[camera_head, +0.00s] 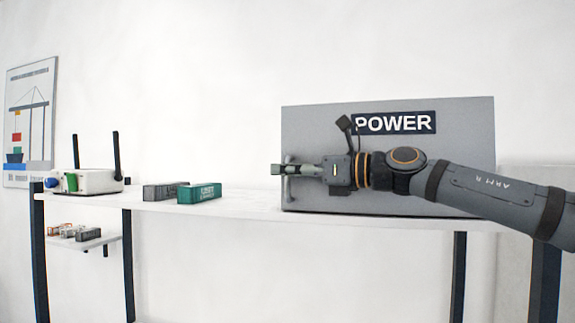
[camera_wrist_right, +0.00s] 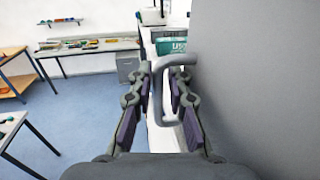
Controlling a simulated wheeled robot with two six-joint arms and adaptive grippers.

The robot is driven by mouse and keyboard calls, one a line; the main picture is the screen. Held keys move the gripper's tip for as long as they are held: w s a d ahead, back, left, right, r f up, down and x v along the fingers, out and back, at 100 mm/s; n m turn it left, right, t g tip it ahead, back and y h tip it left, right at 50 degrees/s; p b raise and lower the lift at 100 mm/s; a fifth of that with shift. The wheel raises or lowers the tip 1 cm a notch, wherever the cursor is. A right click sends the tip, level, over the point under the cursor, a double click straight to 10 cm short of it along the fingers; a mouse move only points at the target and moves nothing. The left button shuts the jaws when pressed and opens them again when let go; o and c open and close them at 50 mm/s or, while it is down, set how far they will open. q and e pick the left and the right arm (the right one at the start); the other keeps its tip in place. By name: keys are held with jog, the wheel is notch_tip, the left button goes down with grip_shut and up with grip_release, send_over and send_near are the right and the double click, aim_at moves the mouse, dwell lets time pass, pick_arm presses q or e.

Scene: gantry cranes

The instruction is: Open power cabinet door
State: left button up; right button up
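The grey power cabinet (camera_head: 462,135) stands on the white shelf at the right of the head view, its front door closed under a "POWER" label (camera_head: 394,122). A grey bar handle (camera_head: 288,188) sits near the door's left edge. My right gripper (camera_head: 280,169) reaches across the front of the door to this handle. In the right wrist view, the handle (camera_wrist_right: 158,100) stands between the fingers of the gripper (camera_wrist_right: 160,78), with small gaps visible beside the bar. The fingers look open around it. The door's grey face (camera_wrist_right: 245,80) fills the right side there. My left gripper is not in view.
Left of the cabinet on the shelf (camera_head: 235,210) are a green container (camera_head: 199,193), a grey container (camera_head: 163,191) and a white box with two antennas (camera_head: 98,181). A lower shelf (camera_head: 80,242) holds several small items. The wall behind is bare around the cabinet.

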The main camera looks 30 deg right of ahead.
jog(key=c, duration=0.3)
grip_shut()
jog(key=shift+a, duration=0.15)
